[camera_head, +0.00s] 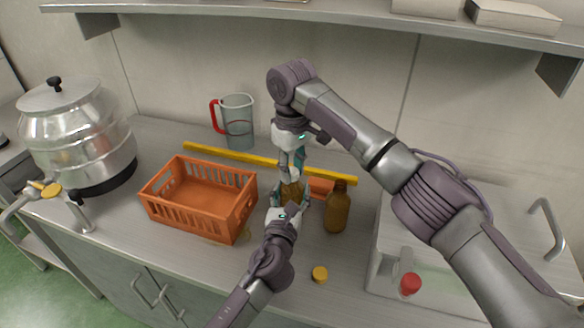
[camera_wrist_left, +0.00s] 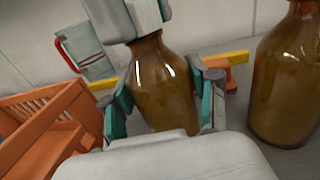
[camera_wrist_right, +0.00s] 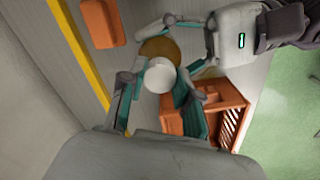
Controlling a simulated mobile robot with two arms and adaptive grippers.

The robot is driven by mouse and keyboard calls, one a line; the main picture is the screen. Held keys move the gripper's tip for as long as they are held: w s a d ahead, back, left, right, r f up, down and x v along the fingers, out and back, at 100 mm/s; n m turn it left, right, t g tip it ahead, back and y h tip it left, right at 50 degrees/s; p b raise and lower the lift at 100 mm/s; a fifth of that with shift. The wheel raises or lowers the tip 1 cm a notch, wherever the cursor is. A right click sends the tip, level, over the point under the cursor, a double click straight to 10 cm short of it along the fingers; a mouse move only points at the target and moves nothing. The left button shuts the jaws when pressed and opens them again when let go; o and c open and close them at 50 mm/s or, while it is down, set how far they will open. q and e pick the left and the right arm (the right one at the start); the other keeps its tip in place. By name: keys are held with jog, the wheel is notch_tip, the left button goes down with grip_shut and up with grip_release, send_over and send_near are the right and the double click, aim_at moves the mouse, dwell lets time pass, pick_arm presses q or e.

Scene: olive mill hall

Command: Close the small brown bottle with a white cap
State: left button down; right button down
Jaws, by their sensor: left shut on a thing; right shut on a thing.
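The small brown bottle (camera_wrist_left: 160,88) stands upright between the fingers of my left gripper (camera_wrist_left: 160,105), which is shut on it. In the head view the bottle (camera_head: 291,191) is partly hidden by both grippers. My right gripper (camera_wrist_right: 158,98) points down from above and is shut on the white cap (camera_wrist_right: 160,74). The cap is over the bottle's mouth, with the brown bottle (camera_wrist_right: 160,47) showing behind it. In the left wrist view the right gripper's fingers hide the mouth, so I cannot tell whether the cap is seated.
A second, larger brown bottle (camera_head: 337,210) stands close on the right. An orange crate (camera_head: 248,204) is left, a yellow bar (camera_head: 240,155) and measuring jug (camera_head: 238,124) behind. A yellow cap (camera_head: 320,273) lies in front; a red cap (camera_head: 410,284) is right. An orange block (camera_head: 321,186) sits behind.

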jog(key=c, duration=0.7)
grip_release()
jog(key=shift+c, duration=0.2)
notch_tip(320, 180, up, 12)
pick_arm(q)
jog(key=shift+c, duration=1.1)
grip_release()
